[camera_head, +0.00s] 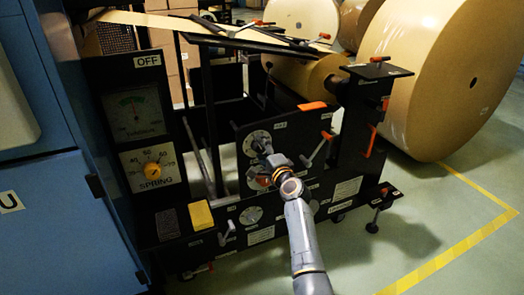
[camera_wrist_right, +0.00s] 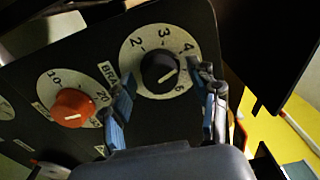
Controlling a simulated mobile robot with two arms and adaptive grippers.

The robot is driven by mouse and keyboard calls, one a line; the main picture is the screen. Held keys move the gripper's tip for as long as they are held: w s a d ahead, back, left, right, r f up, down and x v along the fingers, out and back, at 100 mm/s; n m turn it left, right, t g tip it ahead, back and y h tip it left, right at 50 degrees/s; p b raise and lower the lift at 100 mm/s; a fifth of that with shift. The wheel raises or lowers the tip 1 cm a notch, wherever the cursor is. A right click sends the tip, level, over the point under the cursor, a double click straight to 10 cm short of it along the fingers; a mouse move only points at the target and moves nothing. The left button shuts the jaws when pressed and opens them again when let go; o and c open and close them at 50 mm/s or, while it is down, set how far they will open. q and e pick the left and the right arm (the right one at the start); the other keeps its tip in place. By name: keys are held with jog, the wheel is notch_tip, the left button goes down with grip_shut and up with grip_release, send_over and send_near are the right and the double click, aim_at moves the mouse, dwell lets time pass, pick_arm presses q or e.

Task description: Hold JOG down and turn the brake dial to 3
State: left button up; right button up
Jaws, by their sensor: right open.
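The brake dial (camera_wrist_right: 137,47) has a white face with numbers and a black knob (camera_wrist_right: 158,68); its white mark points to the lower right, past the 4. It appears in the head view on the black panel, partly covered by my gripper (camera_head: 257,136). My right gripper (camera_head: 264,158) is at this dial. In the right wrist view its blue-padded fingers (camera_wrist_right: 167,88) are open, one on each side of the knob; I cannot tell whether they touch it. A yellow block (camera_head: 199,216) sits low on the machine; I cannot read any JOG label. My left gripper is out of view.
An orange knob on a second white dial (camera_wrist_right: 72,107) sits close to the left finger. A SPRING dial (camera_head: 153,170) is at left. Large paper rolls (camera_head: 440,75) stand behind; floor at right is clear.

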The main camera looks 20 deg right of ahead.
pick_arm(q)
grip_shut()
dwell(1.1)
